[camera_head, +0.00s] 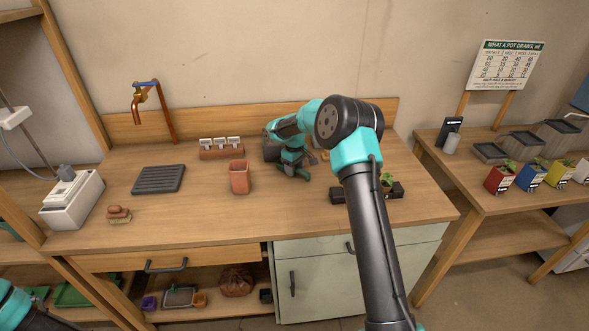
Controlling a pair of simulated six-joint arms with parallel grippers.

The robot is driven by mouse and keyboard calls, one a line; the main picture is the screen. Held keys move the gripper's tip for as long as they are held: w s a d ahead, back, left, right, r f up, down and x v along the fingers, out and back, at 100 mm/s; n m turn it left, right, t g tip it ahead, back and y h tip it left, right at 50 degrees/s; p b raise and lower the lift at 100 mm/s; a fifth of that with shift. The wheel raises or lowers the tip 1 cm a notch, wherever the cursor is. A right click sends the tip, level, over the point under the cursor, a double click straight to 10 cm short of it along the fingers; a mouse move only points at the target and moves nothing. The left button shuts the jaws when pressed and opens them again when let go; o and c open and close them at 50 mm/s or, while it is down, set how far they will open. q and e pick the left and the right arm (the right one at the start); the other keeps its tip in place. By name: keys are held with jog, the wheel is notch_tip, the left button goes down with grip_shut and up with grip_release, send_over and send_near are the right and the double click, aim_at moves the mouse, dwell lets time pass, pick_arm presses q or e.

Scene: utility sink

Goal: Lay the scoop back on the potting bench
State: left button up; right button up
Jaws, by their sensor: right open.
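The potting bench (200,208) is a wooden top with a raised back board. My right arm reaches over it from the front, and my right gripper (293,174) is open, pointing down just above or at the bench top right of the terracotta pot. I see nothing clearly held in it. I cannot make out the scoop for certain. A small orange-brown thing (324,155) shows partly behind my right arm, too hidden to name. Only a piece of my left arm shows in the bottom left corner; its gripper is out of view.
A dark planter (340,195) is partly behind my right arm. The front middle is clear.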

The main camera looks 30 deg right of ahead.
notch_tip(320, 180, up, 12)
jog(key=shift+f, duration=0.15)
dwell(0.3)
dwell(0.5)
